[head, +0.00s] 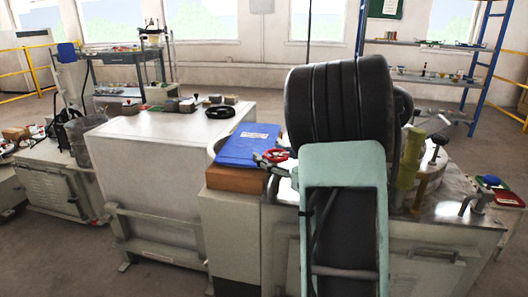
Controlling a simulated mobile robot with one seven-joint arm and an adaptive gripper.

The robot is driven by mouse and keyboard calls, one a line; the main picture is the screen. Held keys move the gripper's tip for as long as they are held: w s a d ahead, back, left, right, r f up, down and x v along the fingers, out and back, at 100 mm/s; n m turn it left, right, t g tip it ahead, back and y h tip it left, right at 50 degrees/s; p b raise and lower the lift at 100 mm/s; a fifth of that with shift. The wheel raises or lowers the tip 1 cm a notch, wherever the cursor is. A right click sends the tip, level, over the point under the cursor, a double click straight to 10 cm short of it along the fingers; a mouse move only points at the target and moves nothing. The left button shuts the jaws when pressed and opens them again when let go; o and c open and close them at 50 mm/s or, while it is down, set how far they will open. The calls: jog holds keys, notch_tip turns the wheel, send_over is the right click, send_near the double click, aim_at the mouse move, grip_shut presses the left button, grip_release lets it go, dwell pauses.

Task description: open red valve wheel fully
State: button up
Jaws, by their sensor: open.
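A small red ring-shaped part (276,155), which looks like the red valve wheel, shows in the head view just left of my arm. It is beside the blue folder, at the edge of the metal bench, with small grey parts touching or close to it. It is too small to tell how far the valve is turned. My arm, with a large black joint and a pale green link, fills the middle right and hides part of the bench behind it. My gripper cannot be made out.
A blue folder (248,145) lies on a brown box (236,178). A white cabinet (150,165) stands left, with a black ring (220,112) on top. A yellow-green cylinder (411,158) and a black-knobbed fitting (437,145) stand right of my arm. Blue-framed shelves (435,79) stand behind.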

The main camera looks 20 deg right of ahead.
jog(key=v, duration=0.8)
